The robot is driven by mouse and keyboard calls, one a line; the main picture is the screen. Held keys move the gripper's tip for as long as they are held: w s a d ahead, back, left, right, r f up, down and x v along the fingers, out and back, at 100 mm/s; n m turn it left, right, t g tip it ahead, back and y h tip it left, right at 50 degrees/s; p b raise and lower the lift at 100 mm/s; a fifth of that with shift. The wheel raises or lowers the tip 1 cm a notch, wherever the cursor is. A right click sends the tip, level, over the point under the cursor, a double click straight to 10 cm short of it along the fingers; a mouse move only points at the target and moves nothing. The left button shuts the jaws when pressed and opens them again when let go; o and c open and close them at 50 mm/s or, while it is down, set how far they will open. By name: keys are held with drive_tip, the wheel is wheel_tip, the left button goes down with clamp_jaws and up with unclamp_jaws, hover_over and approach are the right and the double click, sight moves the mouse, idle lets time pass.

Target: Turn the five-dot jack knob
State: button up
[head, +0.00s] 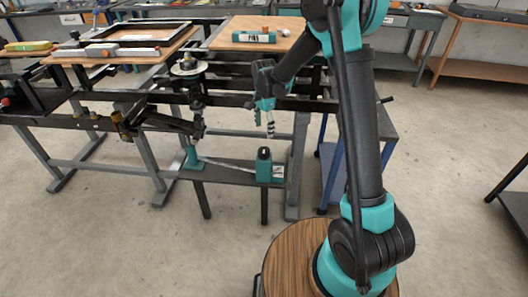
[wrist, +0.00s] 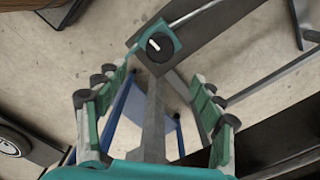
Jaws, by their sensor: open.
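A teal box with a black upper part (head: 264,165) stands on a low dark board below my gripper. In the wrist view it appears from above as a teal square with a round black knob (wrist: 158,46) bearing a white pointer bar. I cannot make out any dots on it. My gripper (head: 264,122) points downward above this box, apart from it. In the wrist view my gripper (wrist: 162,80) has its two green fingers spread wide with nothing between them. The knob lies beyond the fingertips, toward the top of the picture. A teal jack-like part (head: 193,158) stands farther left.
The low dark board (head: 228,172) carries a thin rod between the teal parts. A spring suspension assembly (head: 195,90) and dark frame bars stand close left of my gripper. A blue-legged cart (head: 328,160) is to the right. Open floor (head: 110,240) lies in front.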

sight(264, 150)
wheel_tip(264, 150, down, 14)
drive_tip(key=shift+r, duration=0.25)
drive_tip(key=shift+c, duration=0.2)
drive_tip(key=c, duration=1.1)
drive_tip(key=shift+n, duration=0.3)
